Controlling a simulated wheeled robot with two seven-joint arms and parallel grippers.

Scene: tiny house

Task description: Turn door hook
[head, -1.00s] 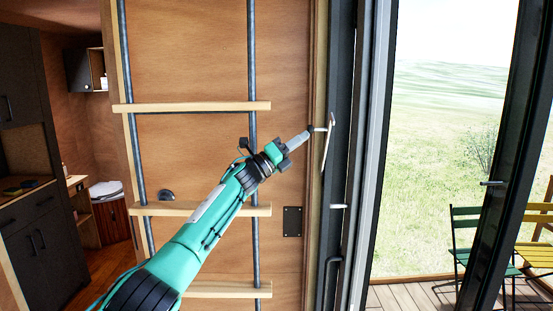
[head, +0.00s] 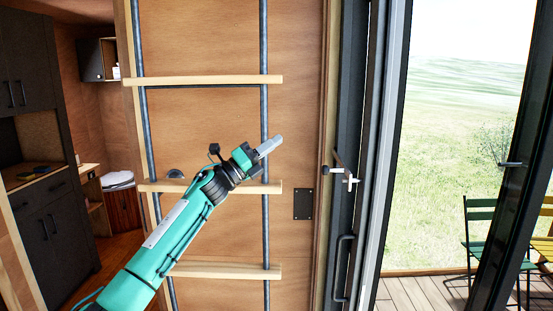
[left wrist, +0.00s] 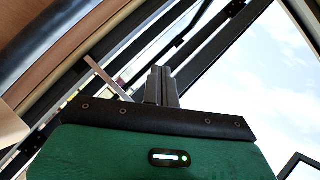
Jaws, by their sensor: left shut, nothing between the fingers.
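The door hook (head: 338,168) is a small light metal piece with a dark knob, on the dark door frame right of the wooden wall panel in the head view. It lies by a short white peg (head: 351,179); whether it is seated on the peg is too small to tell. My left gripper (head: 270,145) is shut and empty, left of the hook and a little higher in the picture, apart from it. In the left wrist view my shut fingers (left wrist: 161,86) point up, with a pale thin strip (left wrist: 105,76), possibly the hook, to their left.
A ladder with wooden rungs (head: 205,81) stands behind my left arm. A dark vertical handle (head: 340,265) is below the hook.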

